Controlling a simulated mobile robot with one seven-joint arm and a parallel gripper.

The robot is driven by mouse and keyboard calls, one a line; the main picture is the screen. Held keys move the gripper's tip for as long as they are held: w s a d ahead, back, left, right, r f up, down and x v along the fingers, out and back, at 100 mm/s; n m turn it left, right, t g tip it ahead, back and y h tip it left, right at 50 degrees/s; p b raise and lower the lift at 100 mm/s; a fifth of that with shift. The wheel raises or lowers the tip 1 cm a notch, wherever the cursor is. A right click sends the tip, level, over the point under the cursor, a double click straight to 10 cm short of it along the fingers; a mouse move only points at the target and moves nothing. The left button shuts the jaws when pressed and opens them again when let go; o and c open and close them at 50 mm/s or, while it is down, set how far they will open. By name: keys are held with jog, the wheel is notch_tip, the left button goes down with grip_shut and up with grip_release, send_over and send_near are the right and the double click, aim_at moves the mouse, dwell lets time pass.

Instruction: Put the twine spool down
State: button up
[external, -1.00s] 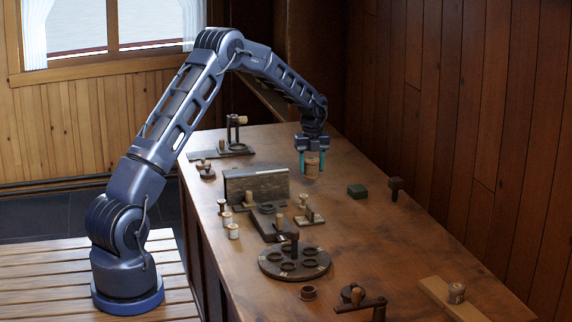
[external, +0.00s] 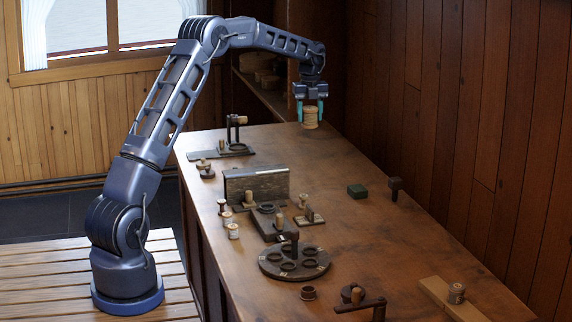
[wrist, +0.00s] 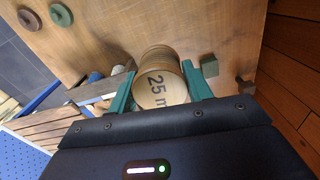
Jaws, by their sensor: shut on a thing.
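The twine spool (external: 310,117) is a tan, round spool held upright between the teal fingers of my gripper (external: 310,108). In the external view it is near the far end of the wooden table (external: 370,240); whether its base touches the wood I cannot tell. In the wrist view the spool's pale end (wrist: 160,90) shows the marking "25 m", with the green fingers of my gripper (wrist: 163,92) on either side of it. My gripper is shut on the spool.
A dark upright block (external: 256,186), a round holed rack (external: 294,262) and several small spools stand at the table's left and middle. A green block (external: 357,190) and a dark peg (external: 395,188) are at the right. The wood around the green block is mostly clear.

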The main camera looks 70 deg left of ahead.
jog(key=s+a+n, duration=0.1)
jog(key=s+a, duration=0.3)
jog(key=a, duration=0.9)
jog(key=s+a, duration=0.4)
jog(key=a, duration=0.8)
notch_tip(320, 180, down, 20)
jog(key=shift+f, duration=0.1)
jog(key=o, duration=1)
notch_tip(320, 180, up, 12)
jog(key=shift+r, duration=0.2)
